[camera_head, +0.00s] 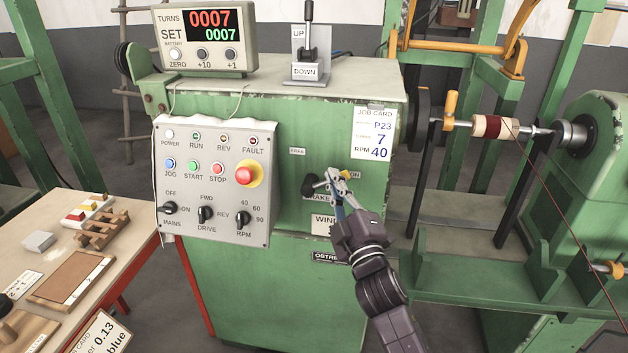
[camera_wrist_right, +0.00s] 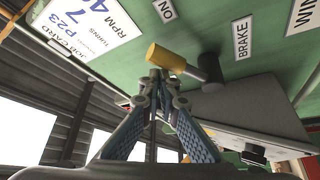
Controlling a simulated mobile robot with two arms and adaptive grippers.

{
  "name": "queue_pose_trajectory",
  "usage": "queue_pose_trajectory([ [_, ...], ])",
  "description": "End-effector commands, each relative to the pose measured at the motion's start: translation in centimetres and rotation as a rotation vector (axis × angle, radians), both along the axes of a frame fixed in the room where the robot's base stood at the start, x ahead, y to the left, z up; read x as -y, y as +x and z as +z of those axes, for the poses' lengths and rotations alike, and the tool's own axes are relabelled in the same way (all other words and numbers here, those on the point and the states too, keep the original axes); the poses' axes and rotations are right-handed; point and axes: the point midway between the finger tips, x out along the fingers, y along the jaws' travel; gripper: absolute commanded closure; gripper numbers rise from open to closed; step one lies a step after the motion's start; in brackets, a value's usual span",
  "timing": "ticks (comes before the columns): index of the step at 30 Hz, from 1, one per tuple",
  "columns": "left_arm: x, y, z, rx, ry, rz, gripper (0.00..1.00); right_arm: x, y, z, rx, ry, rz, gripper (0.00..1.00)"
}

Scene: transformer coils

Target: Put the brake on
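The brake lever has a black hub (camera_head: 309,186) on the green machine's front, above the BRAKE label. My left gripper is in neither view.
A control box (camera_head: 214,180) with switches and buttons is left of the lever. A job card (camera_head: 373,133) is above right. A coil on a shaft (camera_head: 493,127) is at the right, with a red wire. A table (camera_head: 150,240) with parts stands at the left.

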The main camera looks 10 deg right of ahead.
Motion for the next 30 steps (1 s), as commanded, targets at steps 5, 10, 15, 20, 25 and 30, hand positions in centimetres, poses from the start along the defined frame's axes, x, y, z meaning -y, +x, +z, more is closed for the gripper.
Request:
queue_pose_trajectory([
  [5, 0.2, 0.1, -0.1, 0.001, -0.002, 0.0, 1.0, 0.7, -2.1, -1.7, -0.021, -0.004, -0.009, 1.0],
  [10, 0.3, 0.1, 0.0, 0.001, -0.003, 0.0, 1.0, 1.0, -5.5, -2.2, -0.014, -0.003, -0.005, 1.0],
  [15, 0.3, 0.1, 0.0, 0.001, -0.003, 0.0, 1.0, 1.2, -8.5, -2.7, -0.008, -0.003, -0.003, 1.0],
  [20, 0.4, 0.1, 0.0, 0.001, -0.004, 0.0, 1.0, 1.4, -10.3, -3.1, -0.005, -0.002, -0.001, 1.0],
  [25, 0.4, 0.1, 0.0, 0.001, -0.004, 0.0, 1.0, 1.5, -11.1, -3.2, -0.001, -0.002, 0.0, 1.0],
  [30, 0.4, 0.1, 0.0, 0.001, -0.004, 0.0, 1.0, 1.5, -11.2, -3.1, 0.0, -0.002, 0.001, 1.0],
])
